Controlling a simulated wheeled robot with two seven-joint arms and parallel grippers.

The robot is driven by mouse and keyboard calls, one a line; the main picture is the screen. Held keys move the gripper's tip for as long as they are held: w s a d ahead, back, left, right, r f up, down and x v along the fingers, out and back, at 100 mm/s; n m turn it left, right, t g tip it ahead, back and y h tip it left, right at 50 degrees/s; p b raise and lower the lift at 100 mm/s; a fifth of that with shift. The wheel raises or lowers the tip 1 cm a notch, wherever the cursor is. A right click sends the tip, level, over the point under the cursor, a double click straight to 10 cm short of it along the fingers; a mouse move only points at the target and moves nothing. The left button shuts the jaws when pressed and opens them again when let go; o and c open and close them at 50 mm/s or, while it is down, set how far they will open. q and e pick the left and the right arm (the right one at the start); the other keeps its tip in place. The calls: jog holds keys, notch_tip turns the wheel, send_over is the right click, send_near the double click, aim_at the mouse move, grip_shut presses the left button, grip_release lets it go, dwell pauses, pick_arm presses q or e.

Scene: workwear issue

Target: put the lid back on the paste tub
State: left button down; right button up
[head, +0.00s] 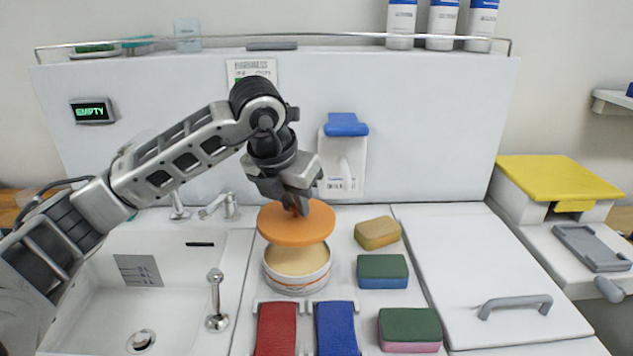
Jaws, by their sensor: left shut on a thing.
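The paste tub (297,281) is a round white tub with a thin orange line, standing on the white counter beside the sink. Pale paste (298,261) shows inside its front part. The orange lid (296,229) is a round disc, tilted above the tub and covering the back of its opening in this view. My left gripper (297,207) comes from above and is shut on the lid near its top middle; its fingertips are partly hidden. I cannot tell whether the lid's back edge touches the tub's rim. My right gripper is not in view.
Sponges stand right of the tub: a tan one (377,233), a green-blue one (382,272) and a green-pink one (410,330). Red (276,328) and blue (336,328) straps lie in front. A sink (120,300) is left; a white handled panel (480,255) is right.

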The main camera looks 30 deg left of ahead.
aim_at(291, 222)
pick_arm(q)
jog(key=shift+s+f, duration=0.1)
jog(key=shift+f, duration=0.1)
jog(key=shift+s+f+b, duration=0.2)
jog(key=shift+f+b, duration=0.35)
jog(key=shift+b, duration=0.05)
notch_tip(291, 222, down, 5)
jog(key=b, duration=0.3)
jog(key=shift+w+r+b, duration=0.1)
jog(key=shift+b, duration=0.25)
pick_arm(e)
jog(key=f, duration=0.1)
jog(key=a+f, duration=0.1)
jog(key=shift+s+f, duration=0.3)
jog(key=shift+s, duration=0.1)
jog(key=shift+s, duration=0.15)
pick_arm(q)
jog(key=shift+r, duration=0.1)
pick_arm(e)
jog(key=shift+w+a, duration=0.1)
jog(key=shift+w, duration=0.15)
pick_arm(q)
jog(key=shift+b, duration=0.35)
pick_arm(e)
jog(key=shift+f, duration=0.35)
pick_arm(q)
jog(key=shift+f, duration=0.2)
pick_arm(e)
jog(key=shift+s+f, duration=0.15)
